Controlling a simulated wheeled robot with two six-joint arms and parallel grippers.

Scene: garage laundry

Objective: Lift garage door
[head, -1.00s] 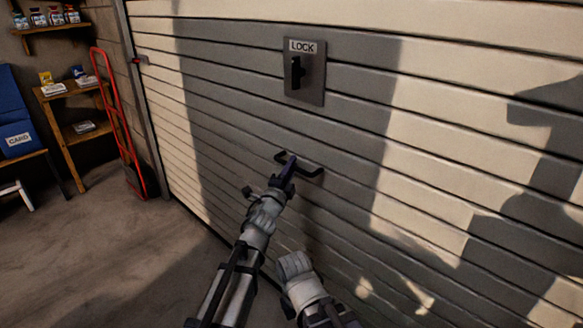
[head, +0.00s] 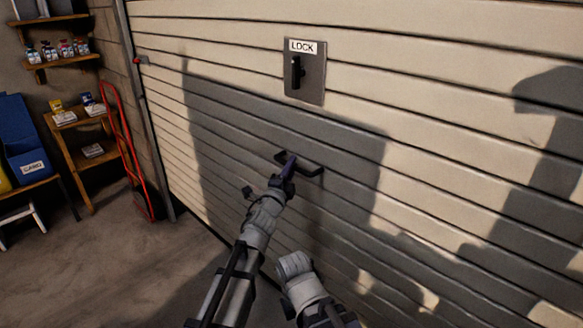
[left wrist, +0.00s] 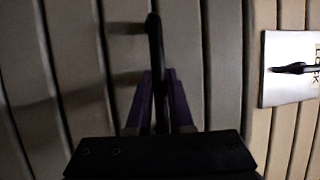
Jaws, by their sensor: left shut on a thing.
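The cream slatted garage door (head: 450,110) fills most of the head view, partly in shadow. Its black bar handle (head: 312,171) sits below the lock plate (head: 316,85), which has a black lever and a LOCK label. My left gripper (head: 287,165) is shut on the handle near its left part. In the left wrist view, the purple fingers (left wrist: 157,80) stand on either side of the dark handle bar (left wrist: 155,40), and the lock plate (left wrist: 280,87) shows at the right. I cannot tell how far the door's bottom edge is off the floor.
A red hand truck (head: 128,150) stands left of the door frame. Wooden shelves (head: 75,150) with small items and a blue labelled bin (head: 22,140) are at the far left. The concrete floor (head: 90,260) at lower left is clear.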

